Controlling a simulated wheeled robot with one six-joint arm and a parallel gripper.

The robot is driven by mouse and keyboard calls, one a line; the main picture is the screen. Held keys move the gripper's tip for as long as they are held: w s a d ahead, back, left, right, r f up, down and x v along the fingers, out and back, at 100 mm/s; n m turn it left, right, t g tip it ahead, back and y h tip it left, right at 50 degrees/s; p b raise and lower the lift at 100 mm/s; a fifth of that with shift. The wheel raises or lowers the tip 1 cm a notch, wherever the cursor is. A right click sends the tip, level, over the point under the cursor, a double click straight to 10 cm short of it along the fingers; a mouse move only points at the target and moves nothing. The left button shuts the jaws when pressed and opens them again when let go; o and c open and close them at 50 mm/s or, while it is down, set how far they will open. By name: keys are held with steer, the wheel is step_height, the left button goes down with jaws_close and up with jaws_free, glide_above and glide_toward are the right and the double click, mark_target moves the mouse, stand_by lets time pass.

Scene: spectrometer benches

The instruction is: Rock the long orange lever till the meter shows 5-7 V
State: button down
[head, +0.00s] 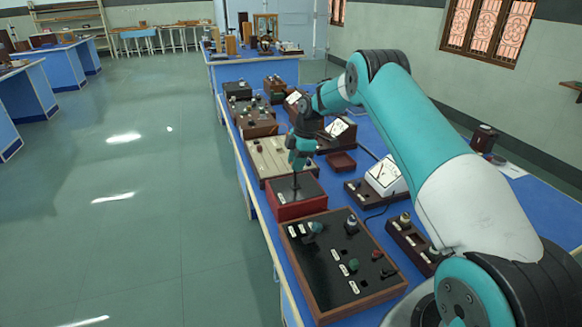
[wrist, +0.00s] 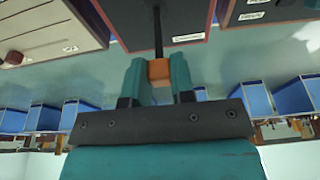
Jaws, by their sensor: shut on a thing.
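The long lever (wrist: 158,30) is a black rod with an orange knob (wrist: 159,71) at its end. It rises from the black top of a red box (head: 300,207) on the blue bench. My gripper (head: 297,165) is above this box, and its teal fingers are closed on the orange knob, one on each side, in the wrist view (wrist: 159,75). In the head view the rod looks close to upright, and my fingers hide the knob. A white meter (head: 386,176) stands to the right of the box. Its needle and reading are too small to make out.
A large black panel with knobs (head: 335,262) lies in front of the red box, and a pale panel (head: 268,158) lies behind it. Other meters (head: 338,127) stand farther back. A small red tray (head: 341,162) is right of my gripper. The floor at left is clear.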

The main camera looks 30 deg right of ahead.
steer(key=shift+d, duration=0.25)
steer(key=c, duration=1)
jaws_free()
steer(key=shift+o, duration=0.2)
steer(key=shift+a, duration=0.1)
steer(key=w+p+v, duration=0.1)
steer(key=p+v, duration=0.2)
steer(key=v, duration=1.4)
steer(key=shift+s+r, duration=0.2)
steer(key=shift+s, duration=0.25)
